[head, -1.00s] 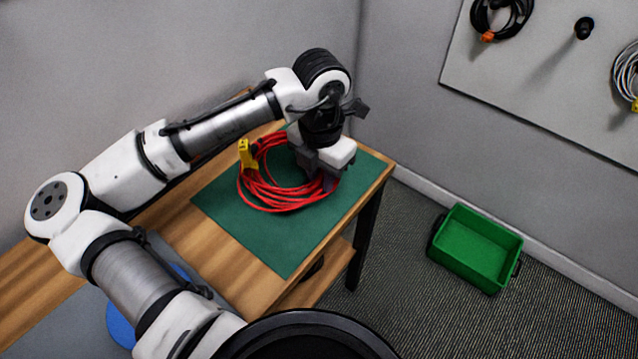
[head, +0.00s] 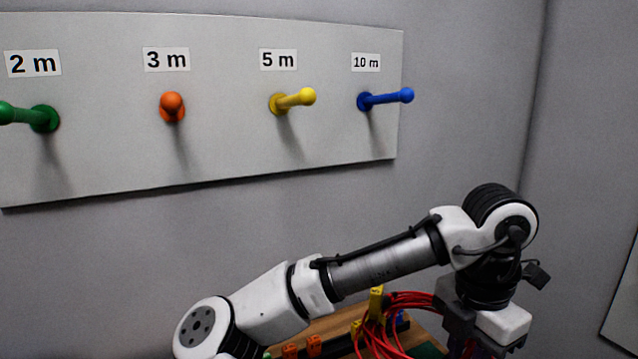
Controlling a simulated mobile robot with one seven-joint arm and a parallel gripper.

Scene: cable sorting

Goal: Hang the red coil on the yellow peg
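The yellow peg (head: 293,100) sticks out of a pale wall board under a "5 m" label and is empty. The red coil (head: 412,299) shows at the bottom of the head view, with a yellow connector (head: 376,303) on its left side. My gripper (head: 482,348) is over the coil's right side, well below and to the right of the peg. Its fingertips are cut off by the lower picture edge, so its grip and the coil's height above the mat cannot be told.
The board (head: 225,155) also bears a green peg (head: 42,118), an orange peg (head: 172,105) and a blue peg (head: 385,99), all empty. Small orange blocks (head: 314,346) stand on the wooden table (head: 335,325). The wall below the board is clear.

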